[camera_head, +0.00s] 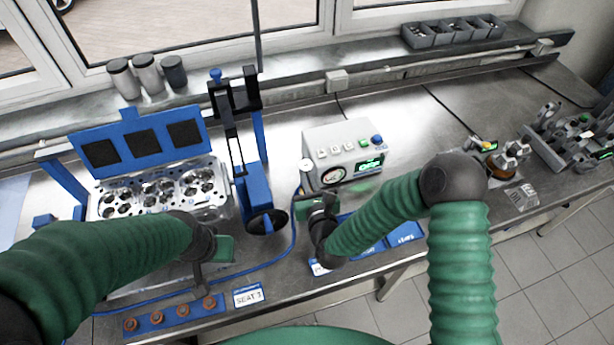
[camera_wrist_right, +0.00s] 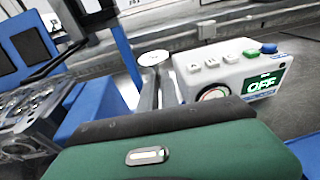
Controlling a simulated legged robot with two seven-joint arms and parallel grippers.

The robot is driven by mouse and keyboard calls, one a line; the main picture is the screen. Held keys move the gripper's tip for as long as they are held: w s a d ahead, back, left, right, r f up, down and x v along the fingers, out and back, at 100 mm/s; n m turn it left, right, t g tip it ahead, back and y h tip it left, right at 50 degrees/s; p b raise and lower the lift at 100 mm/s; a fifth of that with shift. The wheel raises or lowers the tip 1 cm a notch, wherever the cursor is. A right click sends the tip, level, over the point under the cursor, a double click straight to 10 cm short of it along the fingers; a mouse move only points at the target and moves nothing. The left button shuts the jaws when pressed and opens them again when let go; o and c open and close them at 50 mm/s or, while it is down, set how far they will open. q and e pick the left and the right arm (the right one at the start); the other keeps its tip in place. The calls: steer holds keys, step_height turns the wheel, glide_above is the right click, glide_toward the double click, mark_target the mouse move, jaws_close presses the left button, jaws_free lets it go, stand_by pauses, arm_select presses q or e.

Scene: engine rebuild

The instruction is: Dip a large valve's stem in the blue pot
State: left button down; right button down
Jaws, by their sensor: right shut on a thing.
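My right gripper (camera_head: 305,178) is shut on a large valve (camera_head: 306,165), in front of the grey tester box. In the right wrist view the valve's pale round head (camera_wrist_right: 153,57) sits above the fingers (camera_wrist_right: 158,88). Its stem is hidden by the fingers and the green gripper body. My left gripper (camera_head: 198,280) hangs over the bench front, near a blue strip with brown round parts. Its fingertips are too small to read as open or shut.
The grey tester box (camera_head: 341,152) has a gauge, buttons and a green display; it reads OFF in the wrist view. A cylinder head (camera_head: 160,190) and blue stand (camera_head: 256,190) are at left. Blue trays (camera_head: 403,234) lie partly behind my right arm.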

steer(key=shift+d, duration=0.15)
steer(key=shift+d+f, duration=0.1)
steer(key=shift+f, duration=0.15)
steer(key=shift+a+f+b, duration=0.2)
steer(key=shift+f+b, duration=0.2)
steer(key=shift+b, duration=0.25)
steer(key=shift+d+f+b, duration=0.1)
steer(key=shift+f+b, duration=0.25)
steer(key=shift+f, duration=0.1)
steer(key=shift+f+b, duration=1.6)
steer(key=shift+f, duration=0.1)
steer(key=shift+r, duration=0.1)
stand_by(0.4)
step_height(320, 180, up, 7)
steer(key=p, duration=0.5)
steer(key=shift+r, duration=0.15)
stand_by(0.3)
stand_by(0.5)
